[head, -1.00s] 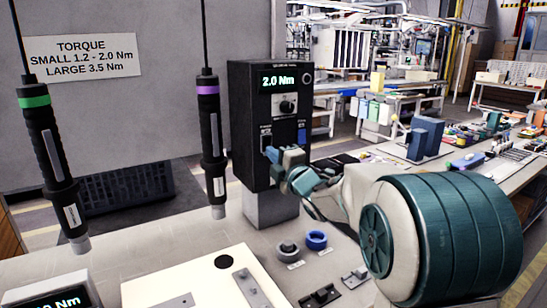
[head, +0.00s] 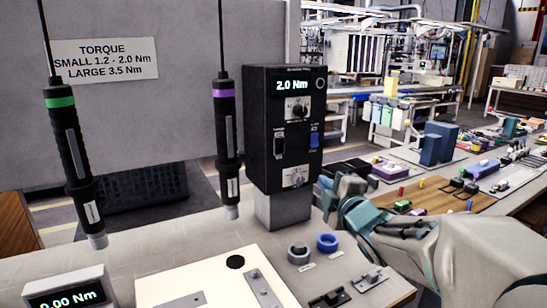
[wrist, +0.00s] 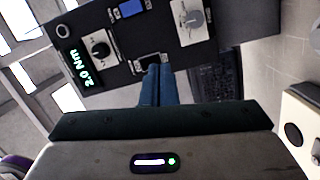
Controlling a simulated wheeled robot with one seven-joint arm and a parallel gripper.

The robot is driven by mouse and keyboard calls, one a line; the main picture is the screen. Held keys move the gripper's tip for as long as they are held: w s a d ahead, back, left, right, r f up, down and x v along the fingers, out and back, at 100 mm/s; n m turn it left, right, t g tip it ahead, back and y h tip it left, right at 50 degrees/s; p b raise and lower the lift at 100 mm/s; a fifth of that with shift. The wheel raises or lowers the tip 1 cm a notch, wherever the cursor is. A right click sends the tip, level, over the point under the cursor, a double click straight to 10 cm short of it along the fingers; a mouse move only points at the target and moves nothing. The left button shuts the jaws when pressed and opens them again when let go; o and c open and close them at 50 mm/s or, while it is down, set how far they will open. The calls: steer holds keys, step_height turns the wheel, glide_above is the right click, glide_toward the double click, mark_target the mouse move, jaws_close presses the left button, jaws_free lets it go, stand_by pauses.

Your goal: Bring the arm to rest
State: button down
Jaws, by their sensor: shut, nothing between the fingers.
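My gripper (head: 326,190) is at the right of the black control box (head: 258,135) in the head view, in front of the bench behind it. My arm (head: 400,245) reaches in from the lower right. In the wrist view the two blue fingers of my gripper (wrist: 156,75) are together, with nothing held. They point toward the face of the control box (wrist: 125,58), which appears rotated there. The distance between fingertips and box is hard to tell. The box display reads 2.0 Nm, above a knob, switches and a blue rocker.
Two screwdrivers, green-ringed (head: 72,160) and purple-ringed (head: 225,145), hang left of the box. A small display (head: 65,296) reads 0.00 Nm. A white board (head: 205,275), a grey ring (head: 298,254), a blue ring (head: 327,242) and dark brackets (head: 330,299) lie on the table.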

steer(key=s+f+m+g+h+p, duration=0.1)
steer(key=s+m+g+h+p, duration=0.1)
steer(key=s+m+g+p, duration=0.4)
steer(key=s+f+m+g+h+p, duration=0.2)
steer(key=s+m+g+p, duration=0.5)
steer(key=s+m, duration=0.5)
steer(key=s+g, duration=0.1)
steer(key=s, duration=0.7)
steer(key=shift+f+m+g, duration=0.3)
